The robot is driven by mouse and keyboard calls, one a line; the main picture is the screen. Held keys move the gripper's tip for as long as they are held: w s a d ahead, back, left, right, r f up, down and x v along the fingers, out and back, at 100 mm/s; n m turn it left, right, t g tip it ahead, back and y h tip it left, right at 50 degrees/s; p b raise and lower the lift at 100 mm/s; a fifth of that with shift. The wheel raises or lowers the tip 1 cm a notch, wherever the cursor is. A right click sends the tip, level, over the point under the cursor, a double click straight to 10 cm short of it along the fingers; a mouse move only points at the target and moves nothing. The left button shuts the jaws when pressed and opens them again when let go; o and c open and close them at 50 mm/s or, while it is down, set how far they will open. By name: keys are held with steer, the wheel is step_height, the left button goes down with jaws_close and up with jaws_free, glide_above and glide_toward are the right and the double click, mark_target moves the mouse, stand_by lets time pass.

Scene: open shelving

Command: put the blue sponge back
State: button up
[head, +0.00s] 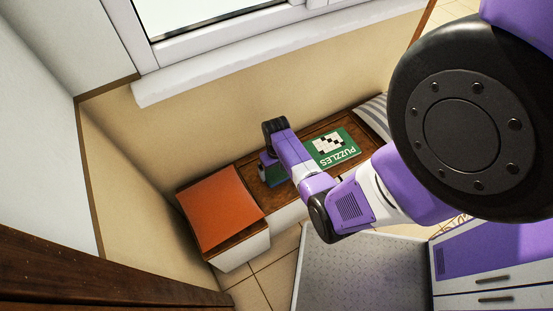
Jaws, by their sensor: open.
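I cannot make out a blue sponge in the head view. My arm reaches down over a low wooden-topped bench (313,126) under the window. My gripper (266,164) is at the arm's far end, close above the bench top, just right of an orange cushion or box. It is small here and partly hidden by my own wrist and forearm. It is open, and I see nothing held in it. A dark green flat thing (276,175) lies right by it, partly covered by my arm.
The orange square thing (222,208) covers the bench's left end. A green puzzle box (332,147) lies right of my forearm. A striped cushion (374,115) is farther right. The wall and window sill (250,60) stand behind. Tiled floor (275,275) is in front.

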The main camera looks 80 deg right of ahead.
mark_target(277, 173)
step_height(277, 173, up, 9)
steer(key=p, duration=0.1)
steer(key=a+r+n+t+h, duration=0.2)
steer(key=a+r+n+t, duration=0.1)
steer(key=a, duration=0.7)
steer(key=a+r+n+t+h, duration=0.2)
steer(key=a+r+n+t, duration=0.15)
steer(key=a, duration=0.55)
steer(key=s+a+r+n+t+y, duration=0.1)
steer(key=a+r+t, duration=0.3)
steer(key=r, duration=0.9)
steer(key=s+a+r+n+t+y, duration=0.2)
steer(key=s+a+r+t+y, duration=0.1)
steer(key=a+r, duration=0.6)
step_height(277, 173, up, 4)
steer(key=shift+s+r+t, duration=0.15)
steer(key=shift+s+t, duration=0.6)
steer(key=shift+n, duration=0.25)
steer(key=shift+c, duration=0.4)
